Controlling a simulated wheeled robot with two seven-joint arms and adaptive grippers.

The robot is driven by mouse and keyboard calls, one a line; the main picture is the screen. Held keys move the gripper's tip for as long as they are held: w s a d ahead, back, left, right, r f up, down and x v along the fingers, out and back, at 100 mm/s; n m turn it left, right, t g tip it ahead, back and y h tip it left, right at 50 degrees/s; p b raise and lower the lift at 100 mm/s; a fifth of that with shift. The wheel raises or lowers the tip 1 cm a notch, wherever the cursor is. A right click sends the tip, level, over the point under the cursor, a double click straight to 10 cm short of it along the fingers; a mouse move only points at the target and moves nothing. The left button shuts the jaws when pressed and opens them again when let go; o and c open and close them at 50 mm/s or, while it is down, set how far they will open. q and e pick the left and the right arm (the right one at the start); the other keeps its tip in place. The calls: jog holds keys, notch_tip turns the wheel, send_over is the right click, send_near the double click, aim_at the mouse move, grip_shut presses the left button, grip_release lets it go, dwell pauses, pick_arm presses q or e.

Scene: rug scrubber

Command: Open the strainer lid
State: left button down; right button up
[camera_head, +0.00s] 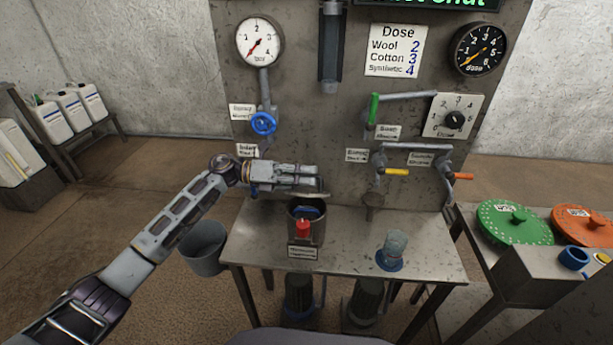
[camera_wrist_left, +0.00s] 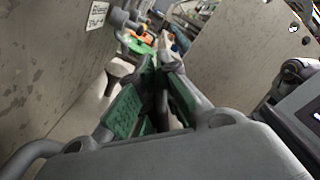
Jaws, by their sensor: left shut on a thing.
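The strainer (camera_head: 319,228) is a dark metal pot at the back of the metal table, with a blue part in its mouth and a red part at its front. Its grey lid (camera_head: 312,195) shows as a thin plate edge just above the pot, below my fingers, apart from the blue part. My left gripper (camera_head: 318,179) reaches in from the left over the strainer and is shut at the lid. In the left wrist view the green-padded fingers (camera_wrist_left: 160,95) close around a dark narrow piece, mostly hidden. My right gripper is not in view.
A panel (camera_head: 330,130) with gauges, a blue valve wheel (camera_head: 263,124) and coloured levers stands behind the table. A grey bucket (camera_head: 203,250) is at the table's left. A clear cup on a blue base (camera_head: 391,262) stands right on the table (camera_head: 345,240). Green and orange lids are far right.

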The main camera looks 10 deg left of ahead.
pick_arm(q)
jog(key=shift+w+r, duration=0.1)
dwell(0.3)
jog(key=c, duration=1.5)
grip_release()
jog(key=shift+a, duration=6)
